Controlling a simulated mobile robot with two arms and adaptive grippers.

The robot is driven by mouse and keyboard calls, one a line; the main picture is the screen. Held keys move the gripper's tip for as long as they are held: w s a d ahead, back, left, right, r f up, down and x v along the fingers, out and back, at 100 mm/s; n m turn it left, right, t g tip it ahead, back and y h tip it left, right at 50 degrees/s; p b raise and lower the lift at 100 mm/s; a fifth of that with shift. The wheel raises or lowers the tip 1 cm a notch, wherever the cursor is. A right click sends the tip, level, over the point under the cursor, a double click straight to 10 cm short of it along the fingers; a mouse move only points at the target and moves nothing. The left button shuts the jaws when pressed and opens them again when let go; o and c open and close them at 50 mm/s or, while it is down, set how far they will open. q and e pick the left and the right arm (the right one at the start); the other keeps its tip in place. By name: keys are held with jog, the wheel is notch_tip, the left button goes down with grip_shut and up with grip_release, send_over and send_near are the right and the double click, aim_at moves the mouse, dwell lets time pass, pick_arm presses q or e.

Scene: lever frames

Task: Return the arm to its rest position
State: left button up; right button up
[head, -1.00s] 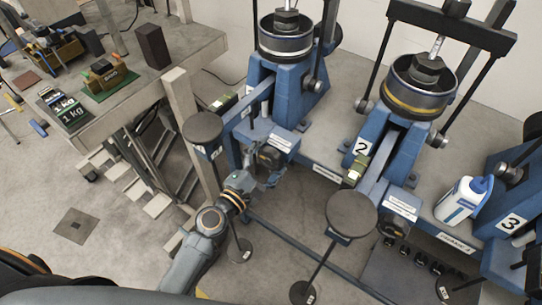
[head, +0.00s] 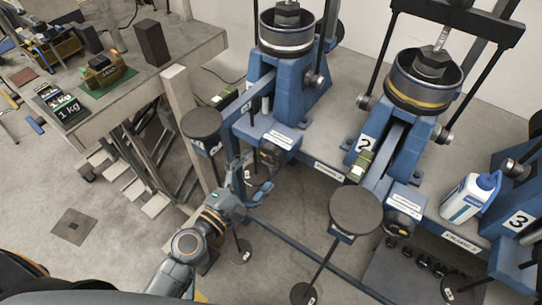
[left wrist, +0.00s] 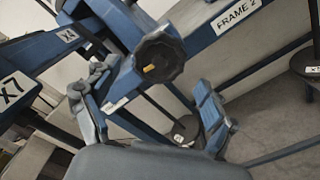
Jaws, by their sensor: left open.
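My left arm (head: 190,245) comes in from the bottom left of the head view. Its left gripper (head: 256,182) is open and empty, just below a black knob (head: 268,155) on the left blue lever frame. In the left wrist view the two fingers of the gripper (left wrist: 150,108) are spread wide with nothing between them. The black knob (left wrist: 160,58) with a yellow mark stands beyond the fingertips, apart from them as far as I can tell. My right gripper is not in view.
Blue lever frames (head: 290,85) stand close on the right, with round black discs (head: 356,211) on arms. A concrete bench (head: 185,48) with weights is at upper left. A white bottle (head: 470,197) stands at right. The floor at left is mostly clear.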

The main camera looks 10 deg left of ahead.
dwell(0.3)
pick_arm(q)
jog(key=s+a+f+m+g+y, duration=0.1)
jog(key=s+f+m+g, duration=0.25)
jog(key=f, duration=0.75)
jog(key=s+a+f+m+g+y, duration=0.1)
jog(key=s+a+f+m+g, duration=0.2)
jog(key=f, duration=0.9)
jog(key=s+f+m+g+y, duration=0.1)
jog(key=s+f+m+y, duration=0.2)
jog(key=f, duration=0.8)
jog(key=s+a+f+m+g, duration=0.2)
jog(key=s+f+m, duration=0.2)
jog(key=s, duration=0.5)
jog(key=s+a+f+m+g+y, duration=0.1)
jog(key=s+a+f+m+g, duration=0.1)
jog(key=s+f, duration=0.6)
jog(key=s+a+f+m+g, duration=0.3)
jog(key=s+f+m, duration=0.3)
jog(key=s, duration=0.4)
jog(key=shift+s+m+g+y, duration=0.15)
jog(key=shift+m+g+y, duration=0.25)
jog(key=shift+m+g, duration=0.15)
